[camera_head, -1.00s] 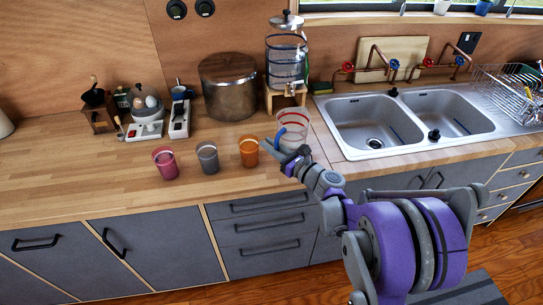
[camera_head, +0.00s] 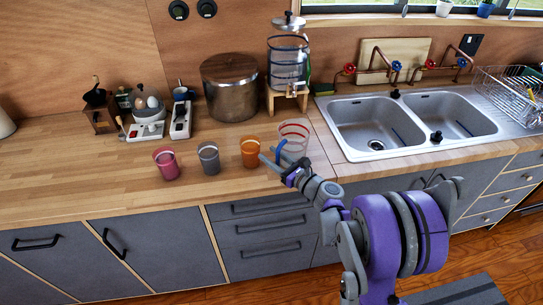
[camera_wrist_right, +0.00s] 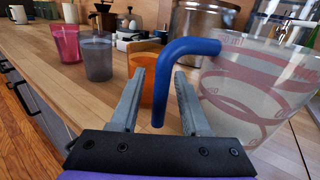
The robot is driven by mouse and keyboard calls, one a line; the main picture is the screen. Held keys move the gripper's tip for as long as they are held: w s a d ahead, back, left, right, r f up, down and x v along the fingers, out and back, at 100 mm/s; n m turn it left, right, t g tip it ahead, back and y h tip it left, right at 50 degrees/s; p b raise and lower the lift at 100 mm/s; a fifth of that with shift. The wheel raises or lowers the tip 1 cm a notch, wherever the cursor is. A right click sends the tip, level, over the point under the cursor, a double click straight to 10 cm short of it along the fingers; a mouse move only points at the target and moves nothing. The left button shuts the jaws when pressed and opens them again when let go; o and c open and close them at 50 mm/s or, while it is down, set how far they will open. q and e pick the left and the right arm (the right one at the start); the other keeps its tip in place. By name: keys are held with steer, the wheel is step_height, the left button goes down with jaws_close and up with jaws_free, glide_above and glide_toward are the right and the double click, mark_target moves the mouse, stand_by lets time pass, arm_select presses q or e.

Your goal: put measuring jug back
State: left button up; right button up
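The measuring jug (camera_head: 296,133) is clear with red markings and a blue handle. It appears upright on the wooden counter, left of the sink; its base is partly hidden by my gripper. In the right wrist view the jug (camera_wrist_right: 255,95) fills the right side. My right gripper (camera_head: 272,160) is at the handle side of the jug. In the right wrist view my right gripper (camera_wrist_right: 160,88) is open, with the blue handle (camera_wrist_right: 190,48) hanging between its fingers and gaps showing on both sides. My left gripper is not in view.
An orange cup (camera_head: 249,152), a grey cup (camera_head: 209,158) and a pink cup (camera_head: 166,163) stand in a row left of the jug. Behind are a wooden-lidded pot (camera_head: 231,92) and a water dispenser (camera_head: 288,65). The counter's left front (camera_head: 80,190) is clear.

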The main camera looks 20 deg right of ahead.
steer(key=shift+r, duration=0.3)
steer(key=b+v, duration=0.2)
steer(key=v, duration=1)
steer(key=s+a+f+n+g, duration=0.3)
steer(key=s+a+n+g, duration=0.1)
steer(key=a+n, duration=0.35)
steer(key=s+a+f+n+g, duration=0.3)
steer(key=s+a+n+g, duration=0.1)
steer(key=a+n, duration=0.35)
steer(key=s+d+f+n+g+h, duration=0.1)
steer(key=s+n+g+h, duration=0.1)
steer(key=s+n, duration=0.4)
steer(key=s+d+f+n+g+h, duration=0.1)
steer(key=s+n+h, duration=0.3)
steer(key=n, duration=0.6)
steer(key=s+g, duration=0.1)
steer(key=s, duration=0.1)
steer(key=shift+s+f+n, duration=0.3)
steer(key=shift+f+n, duration=0.05)
steer(key=shift+n, duration=0.05)
